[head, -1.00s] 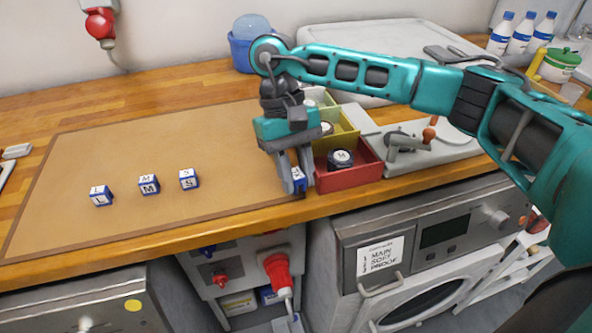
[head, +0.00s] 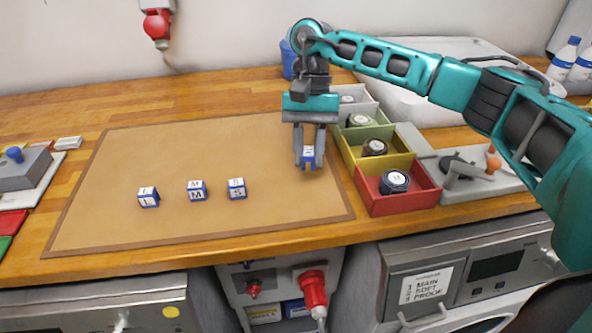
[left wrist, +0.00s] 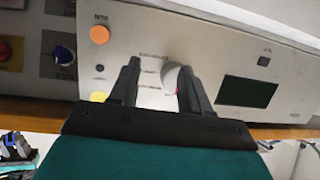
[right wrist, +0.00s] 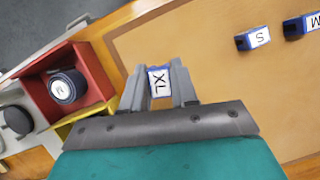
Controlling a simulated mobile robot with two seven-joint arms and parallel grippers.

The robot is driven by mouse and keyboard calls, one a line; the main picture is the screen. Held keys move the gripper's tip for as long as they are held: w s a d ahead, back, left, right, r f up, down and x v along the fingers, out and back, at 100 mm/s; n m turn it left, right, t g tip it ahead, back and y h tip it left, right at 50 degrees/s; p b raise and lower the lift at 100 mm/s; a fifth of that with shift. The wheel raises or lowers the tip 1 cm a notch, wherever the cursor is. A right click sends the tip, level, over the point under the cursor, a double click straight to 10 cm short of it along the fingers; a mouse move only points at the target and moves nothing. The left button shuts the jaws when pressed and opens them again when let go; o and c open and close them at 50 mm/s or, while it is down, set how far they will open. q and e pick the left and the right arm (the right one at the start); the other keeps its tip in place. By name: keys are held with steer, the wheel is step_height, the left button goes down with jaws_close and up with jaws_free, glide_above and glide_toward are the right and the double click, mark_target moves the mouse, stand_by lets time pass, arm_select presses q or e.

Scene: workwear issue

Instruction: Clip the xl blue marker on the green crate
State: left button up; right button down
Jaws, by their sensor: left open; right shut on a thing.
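The XL blue marker (head: 308,153) is a small blue block with a white lettered face. My right gripper (head: 309,163) is shut on it, over the tan mat just left of the crates. In the right wrist view the "XL" face (right wrist: 159,81) shows between the fingers.
Blue markers L (head: 148,198), M (head: 197,191) and S (head: 237,189) stand on the mat (head: 130,150). A red crate (head: 385,207), a yellow crate (head: 408,160) and a pale crate at the back each hold a roll. A grey device (head: 470,180) stands right of them.

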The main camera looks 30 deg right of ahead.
steer(key=w+d+r+m+t+y, duration=0.2)
steer(key=w+d+m, duration=0.2)
steer(key=d+m, duration=0.4)
step_height(320, 180, up, 3)
steer(key=m+t, duration=0.3)
steer(key=m, duration=0.4)
glide_above(366, 127)
steer(key=shift+s+d, duration=0.1)
steer(key=shift+d, duration=0.25)
step_height(366, 127, down, 4)
steer(key=b, duration=0.4)
steer(key=shift+f+b, duration=0.25)
steer(key=shift+b, duration=0.1)
steer(key=shift+f, duration=0.2)
steer(key=shift+f, duration=0.3)
steer(key=shift+f, duration=1.1)
